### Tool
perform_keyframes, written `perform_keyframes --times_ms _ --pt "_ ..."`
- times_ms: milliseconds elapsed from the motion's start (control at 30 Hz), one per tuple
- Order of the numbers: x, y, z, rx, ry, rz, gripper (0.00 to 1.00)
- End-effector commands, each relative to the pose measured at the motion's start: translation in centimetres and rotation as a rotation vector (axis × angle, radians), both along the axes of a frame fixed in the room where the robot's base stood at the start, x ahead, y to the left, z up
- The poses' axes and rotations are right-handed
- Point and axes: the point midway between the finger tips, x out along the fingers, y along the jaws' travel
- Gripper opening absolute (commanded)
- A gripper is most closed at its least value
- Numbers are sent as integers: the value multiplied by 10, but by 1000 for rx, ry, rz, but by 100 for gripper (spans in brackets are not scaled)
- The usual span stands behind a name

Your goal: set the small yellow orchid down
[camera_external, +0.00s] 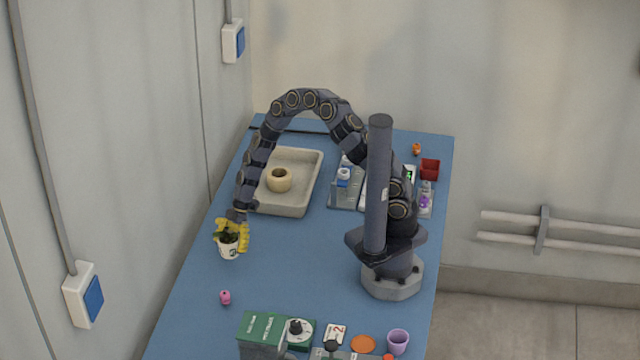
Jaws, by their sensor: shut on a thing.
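The small yellow orchid (228,241) has yellow blooms above a white pot with dark marks. It is at the left edge of the blue table (290,255). My gripper (238,215) is at the top of the orchid, shut on it, with the arm arching over from the right. The blooms partly hide the fingertips. I cannot tell whether the pot's base touches the table or hangs just above it.
A grey tray (297,208) with a beige pot (279,180) lies behind the gripper. A small pink item (225,297) stands in front of the orchid. A green box (262,327) and a purple cup (398,341) are at the front. The table's middle is clear.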

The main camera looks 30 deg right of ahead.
Motion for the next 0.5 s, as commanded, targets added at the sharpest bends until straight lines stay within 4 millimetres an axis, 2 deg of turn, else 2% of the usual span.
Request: perform_keyframes --times_ms 100,300,500 --pt "5 6 -11 -2 2 0 27" --pt "10 12 -18 -1 -3 0 27" --pt "9 12 -46 -2 1 -1 27"
